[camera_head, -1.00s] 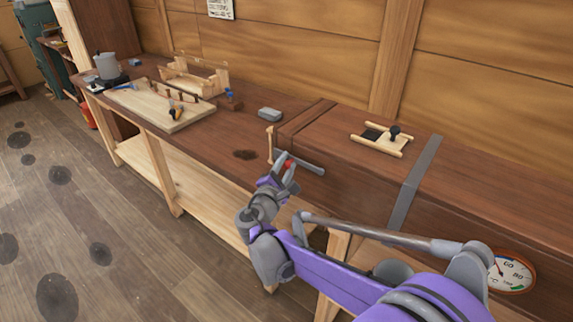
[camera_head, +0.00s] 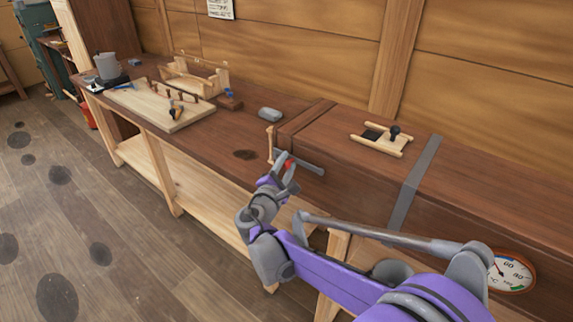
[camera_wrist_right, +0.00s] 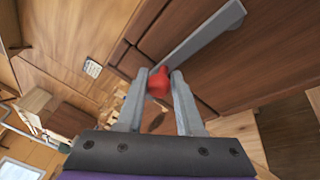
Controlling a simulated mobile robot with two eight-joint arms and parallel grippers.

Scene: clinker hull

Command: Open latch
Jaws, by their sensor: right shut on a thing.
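In the right wrist view the grey bar (camera_wrist_right: 195,38) runs up to the right from the red knob (camera_wrist_right: 158,83). My right gripper (camera_head: 285,172) is at the box end, shut on the red knob. Its two grey fingers (camera_wrist_right: 159,90) stand on either side of the knob in the wrist view. My left gripper is not in view.
A sliding wooden hatch with a black knob (camera_head: 394,133) is on the box top, and a round gauge (camera_head: 510,271) is on its front. Floor is clear at left.

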